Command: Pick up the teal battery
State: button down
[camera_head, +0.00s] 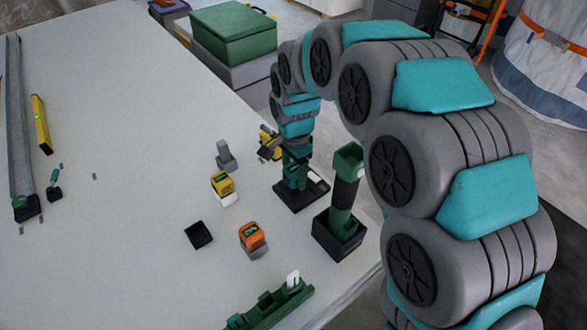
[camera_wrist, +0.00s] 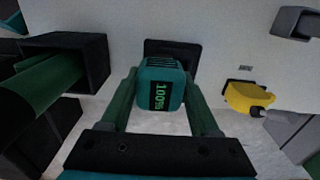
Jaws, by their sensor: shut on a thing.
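The teal battery (camera_wrist: 160,84), with a green "100%" display, sits between the two fingers of my gripper (camera_wrist: 163,100) in the wrist view. The fingers are shut on its sides. A dark base (camera_wrist: 173,48) shows just behind the battery; I cannot tell whether they touch. In the head view my gripper (camera_head: 296,172) points down over a black base (camera_head: 299,199) near the table's right edge, and the battery is hard to make out there.
A green tool (camera_head: 345,190) stands in a black box (camera_head: 325,240) close to the right of my gripper. Yellow (camera_head: 222,182) and orange (camera_head: 252,235) batteries and an empty black holder (camera_head: 198,235) are to the left. The table's (camera_head: 110,210) left-centre is mostly clear.

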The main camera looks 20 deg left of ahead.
jog(key=s+d+r, duration=0.1)
jog(key=s+d, duration=0.5)
jog(key=s, duration=0.5)
jog(key=shift+s+d+r, duration=0.15)
jog(key=shift+s+d, duration=0.05)
jog(key=shift+s, duration=0.1)
